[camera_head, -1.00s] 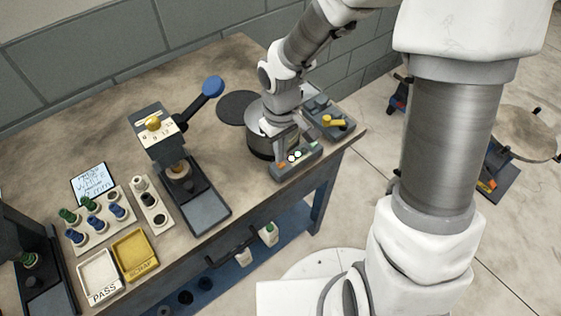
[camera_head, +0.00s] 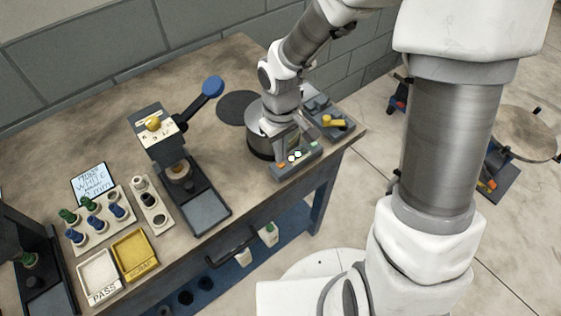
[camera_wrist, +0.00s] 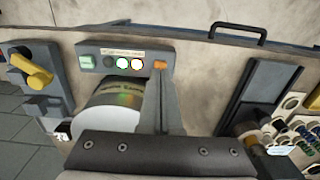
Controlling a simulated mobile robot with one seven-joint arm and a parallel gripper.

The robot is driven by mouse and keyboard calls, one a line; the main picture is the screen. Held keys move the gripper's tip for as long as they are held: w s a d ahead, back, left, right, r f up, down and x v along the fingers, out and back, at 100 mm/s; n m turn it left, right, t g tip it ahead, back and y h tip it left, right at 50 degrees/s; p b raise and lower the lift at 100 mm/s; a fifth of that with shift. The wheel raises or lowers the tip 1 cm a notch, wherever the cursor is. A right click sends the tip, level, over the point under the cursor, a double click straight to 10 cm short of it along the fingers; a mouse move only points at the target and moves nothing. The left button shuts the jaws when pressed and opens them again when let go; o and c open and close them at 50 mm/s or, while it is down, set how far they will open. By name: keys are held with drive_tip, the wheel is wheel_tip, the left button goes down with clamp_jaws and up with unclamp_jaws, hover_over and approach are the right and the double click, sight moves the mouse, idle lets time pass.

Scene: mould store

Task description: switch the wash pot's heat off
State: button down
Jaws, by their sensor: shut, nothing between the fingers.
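The wash pot (camera_head: 261,147) is a round metal pot near the right end of the bench, partly hidden by my arm. Its grey control panel (camera_head: 286,171) stands at its front; it also shows in the wrist view (camera_wrist: 98,66). In the head view my gripper (camera_head: 291,140) is just behind the panel.
A grey unit with a yellow lever (camera_head: 333,121) stands right of the pot. A press with a blue-knobbed lever (camera_head: 212,86) stands left, with a dark round mat (camera_head: 238,108) behind. PASS (camera_head: 99,277) and yellow (camera_head: 135,256) trays lie front left.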

drive_tip(key=shift+f+b, duration=0.8)
drive_tip(key=shift+f, duration=0.15)
idle(0.7)
wheel_tip(320, 180, up, 10)
drive_tip(key=p, duration=0.8)
idle(0.3)
idle(0.4)
drive_tip(key=s+d+r+m+t, duration=0.2)
drive_tip(key=s+d+r, duration=0.3)
drive_tip(key=r, duration=0.5)
drive_tip(key=s+d+r+m+t, duration=0.3)
drive_tip(key=s+r, duration=0.4)
drive_tip(key=r, duration=0.4)
drive_tip(key=d+m, duration=0.1)
drive_tip(key=d, duration=0.1)
drive_tip(key=shift+s+d+m+t, duration=0.2)
drive_tip(key=shift+d+m+t, duration=0.1)
drive_tip(key=shift+m, duration=0.1)
